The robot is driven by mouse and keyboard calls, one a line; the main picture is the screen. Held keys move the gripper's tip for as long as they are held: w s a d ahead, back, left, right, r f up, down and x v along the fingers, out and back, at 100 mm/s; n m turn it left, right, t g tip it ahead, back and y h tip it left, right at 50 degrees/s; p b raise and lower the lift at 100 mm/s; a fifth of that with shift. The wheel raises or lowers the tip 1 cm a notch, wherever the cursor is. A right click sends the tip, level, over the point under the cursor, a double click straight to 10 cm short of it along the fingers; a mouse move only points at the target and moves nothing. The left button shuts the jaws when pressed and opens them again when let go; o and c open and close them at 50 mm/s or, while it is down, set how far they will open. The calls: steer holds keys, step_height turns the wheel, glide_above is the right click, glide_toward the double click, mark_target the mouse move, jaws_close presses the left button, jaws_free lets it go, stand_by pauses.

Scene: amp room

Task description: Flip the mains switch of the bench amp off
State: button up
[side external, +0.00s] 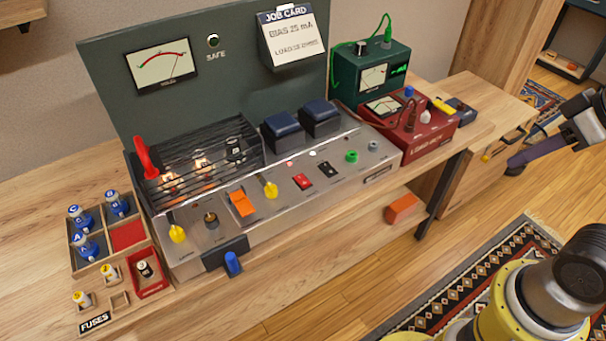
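The bench amp (290,222) is a long silver chassis on the wooden bench, with glowing valves (200,163) under a black wire cage. My gripper (528,150) is at the right edge, partly cut off by the frame. It is well to the right of the amp and touches nothing I can see. Its opening is unclear.
A red lever (145,158) rises at the cage's left end. Fuse trays (98,322) lie left. Red (408,125) and green (372,72) instrument boxes stand right.

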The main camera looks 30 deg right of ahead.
steer(key=shift+m, duration=0.3)
steer(key=w+r, duration=0.2)
steer(key=r, duration=0.1)
steer(key=w+r, duration=0.1)
steer(key=r, duration=0.1)
steer(key=shift+a, duration=0.15)
jaws_close()
steer(key=w+a+r+g, duration=0.1)
steer(key=w+a+r, duration=0.2)
steer(key=w, duration=0.6)
steer(key=w+a+r+g, duration=0.2)
steer(key=w+a+r, duration=0.1)
steer(key=w, duration=0.6)
steer(key=w+a+f+g, duration=0.2)
steer(key=w+a+f, duration=0.45)
steer(key=w, duration=0.45)
steer(key=w+a+f+g, duration=0.1)
steer(key=a+f, duration=0.1)
steer(key=f, duration=0.5)
steer(key=w+a+f+n, duration=0.1)
steer(key=w+a+f, duration=0.1)
steer(key=f, duration=0.5)
steer(key=shift+w+a+g, duration=0.15)
steer(key=shift+a+g, duration=0.25)
steer(key=shift+a, duration=0.2)
